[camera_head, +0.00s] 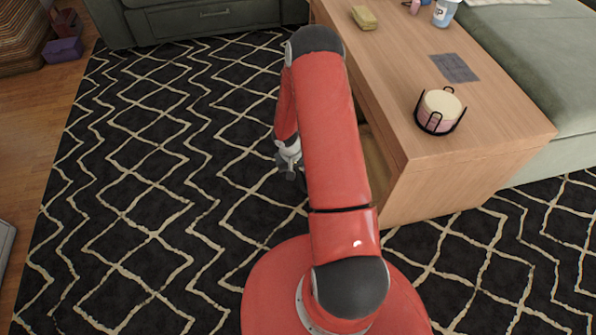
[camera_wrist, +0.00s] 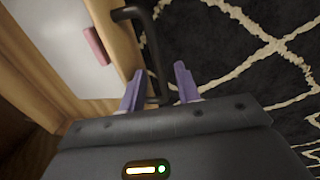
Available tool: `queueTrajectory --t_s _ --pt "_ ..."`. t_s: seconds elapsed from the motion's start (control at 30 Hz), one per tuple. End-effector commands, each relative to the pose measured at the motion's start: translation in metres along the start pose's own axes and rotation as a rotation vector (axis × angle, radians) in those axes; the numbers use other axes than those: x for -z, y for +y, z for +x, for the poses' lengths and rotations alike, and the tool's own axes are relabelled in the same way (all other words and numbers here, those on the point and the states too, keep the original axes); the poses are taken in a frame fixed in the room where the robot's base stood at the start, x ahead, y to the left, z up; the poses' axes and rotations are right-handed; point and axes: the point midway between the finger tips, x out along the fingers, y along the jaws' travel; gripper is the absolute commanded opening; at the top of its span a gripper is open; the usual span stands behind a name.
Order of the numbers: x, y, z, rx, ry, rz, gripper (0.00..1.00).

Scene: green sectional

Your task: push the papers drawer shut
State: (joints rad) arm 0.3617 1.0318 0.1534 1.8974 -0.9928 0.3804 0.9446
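In the wrist view the drawer shows as a light wooden front edge (camera_wrist: 119,42) with a black bar handle (camera_wrist: 152,45). The drawer stands open, with a white sheet (camera_wrist: 62,35) and a small pink block (camera_wrist: 95,46) inside. My gripper (camera_wrist: 158,80) has its two purple fingers apart, and the lower end of the handle appears between them. I cannot tell whether either finger touches it. In the head view my gripper (camera_head: 290,165) is low at the left side of the wooden table (camera_head: 410,178); my arm hides most of the drawer.
The tabletop holds a pink-and-cream candle (camera_head: 441,108) in a black wire holder, a grey sheet (camera_head: 454,68), a yellow block (camera_head: 363,17) and a cup (camera_head: 445,12). Green sofa parts (camera_head: 540,60) stand right and behind. The patterned rug (camera_head: 150,170) at left is clear.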

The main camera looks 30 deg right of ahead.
Motion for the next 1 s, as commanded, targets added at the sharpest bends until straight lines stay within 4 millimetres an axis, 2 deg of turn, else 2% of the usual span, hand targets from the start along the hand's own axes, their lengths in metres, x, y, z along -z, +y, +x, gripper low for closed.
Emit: queueTrajectory --t_s 0.17,0.4,0.77,0.87,1.0 --pt "0.0 0.0 0.0 0.0 0.0 0.0 0.31" --pt "0.0 0.0 -0.001 0.0 0.0 0.0 0.0" --pt "0.0 0.002 0.0 -0.001 0.0 0.0 0.0" --pt "0.0 0.008 0.001 -0.001 0.0 0.001 0.0" --pt "0.0 0.028 0.005 -0.003 0.0 0.004 0.0"
